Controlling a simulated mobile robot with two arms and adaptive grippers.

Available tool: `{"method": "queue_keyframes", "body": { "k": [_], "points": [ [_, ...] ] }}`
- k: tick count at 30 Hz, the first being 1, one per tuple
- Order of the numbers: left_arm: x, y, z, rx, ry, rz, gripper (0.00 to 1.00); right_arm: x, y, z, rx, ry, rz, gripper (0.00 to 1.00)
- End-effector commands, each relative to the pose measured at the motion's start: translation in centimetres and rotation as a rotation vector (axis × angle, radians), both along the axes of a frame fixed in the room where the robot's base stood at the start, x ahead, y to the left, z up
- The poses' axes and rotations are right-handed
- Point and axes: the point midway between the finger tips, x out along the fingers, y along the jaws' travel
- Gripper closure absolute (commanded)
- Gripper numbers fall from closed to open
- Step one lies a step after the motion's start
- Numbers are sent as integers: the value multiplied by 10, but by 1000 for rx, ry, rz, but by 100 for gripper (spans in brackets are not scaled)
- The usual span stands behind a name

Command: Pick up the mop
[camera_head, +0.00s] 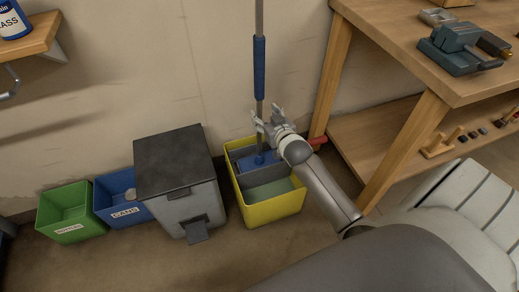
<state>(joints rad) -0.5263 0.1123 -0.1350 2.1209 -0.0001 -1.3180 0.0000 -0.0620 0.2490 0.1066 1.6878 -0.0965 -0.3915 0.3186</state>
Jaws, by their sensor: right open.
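The mop (259,68) stands upright, with a grey pole, a blue grip sleeve and a blue head low in the yellow bucket (274,211). My right gripper (266,114) is at the pole, just below the blue sleeve and above the bucket. It is open, with its fingers by the pole; I cannot tell if they touch it. My right arm comes in from the lower right and covers part of the bucket's right side. My left gripper is not in view.
A grey pedal bin (178,176) stands just left of the bucket, then blue (122,196) and green (66,212) bins. A wooden workbench (411,50) with a vise (455,46) stands right. Floor in front of the bins is clear.

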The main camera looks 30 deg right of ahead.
Motion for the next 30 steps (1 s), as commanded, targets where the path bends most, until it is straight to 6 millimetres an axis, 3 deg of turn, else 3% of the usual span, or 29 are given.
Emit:
{"method": "queue_keyframes", "body": {
  "k": [3,6,10,14,24,30],
  "points": [
    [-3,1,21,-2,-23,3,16,10,-9,48,-8,-132,-15,46],
    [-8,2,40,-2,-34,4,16,11,-14,84,-14,-211,-24,46],
    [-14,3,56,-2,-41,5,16,9,-17,112,-17,-273,-29,46],
    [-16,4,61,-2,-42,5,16,15,-19,123,-20,-295,-32,46],
    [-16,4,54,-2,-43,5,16,56,-29,123,-18,-294,-31,46],
    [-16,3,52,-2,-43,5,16,66,-33,123,-18,-294,-32,46]
  ]
}}
